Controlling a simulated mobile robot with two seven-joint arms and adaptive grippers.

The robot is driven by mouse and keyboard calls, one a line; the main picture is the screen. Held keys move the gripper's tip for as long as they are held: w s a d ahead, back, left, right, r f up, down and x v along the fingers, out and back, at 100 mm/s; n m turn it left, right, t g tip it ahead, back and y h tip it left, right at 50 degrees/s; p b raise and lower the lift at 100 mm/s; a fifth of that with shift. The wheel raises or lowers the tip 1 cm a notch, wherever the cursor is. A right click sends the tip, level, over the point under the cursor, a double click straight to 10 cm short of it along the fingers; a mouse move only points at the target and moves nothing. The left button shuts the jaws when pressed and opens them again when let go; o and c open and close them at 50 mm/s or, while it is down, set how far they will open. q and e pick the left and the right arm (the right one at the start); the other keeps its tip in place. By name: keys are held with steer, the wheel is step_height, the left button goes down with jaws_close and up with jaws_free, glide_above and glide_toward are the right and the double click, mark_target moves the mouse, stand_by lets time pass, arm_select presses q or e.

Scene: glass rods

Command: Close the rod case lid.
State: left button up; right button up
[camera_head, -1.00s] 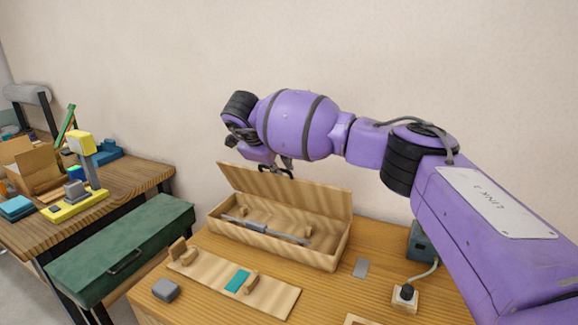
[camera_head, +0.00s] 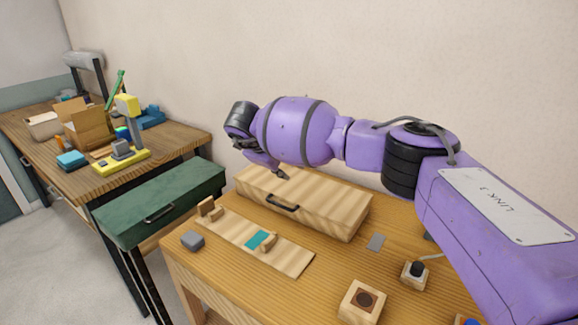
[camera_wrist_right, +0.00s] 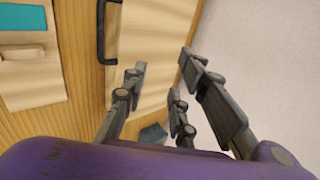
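The wooden rod case (camera_head: 345,230) sits on the wooden table with its lid (camera_head: 325,200) down over it. A black handle (camera_head: 283,203) shows on the lid, and it also shows in the right wrist view (camera_wrist_right: 107,32). The rod inside is hidden. My right gripper (camera_head: 282,174) is just above the lid near its back edge. In the right wrist view its fingers (camera_wrist_right: 163,78) are spread apart with nothing between them, over the lid (camera_wrist_right: 150,35). I cannot tell whether a finger touches the lid. My left gripper is not in view.
In front of the case lies a wooden board (camera_head: 285,257) with a teal patch and small blocks. A green drawer unit (camera_head: 160,205) stands left.

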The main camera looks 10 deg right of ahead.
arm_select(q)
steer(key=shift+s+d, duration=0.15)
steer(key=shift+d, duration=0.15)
arm_select(e)
steer(key=v, duration=1.2)
steer(key=shift+r, duration=0.1)
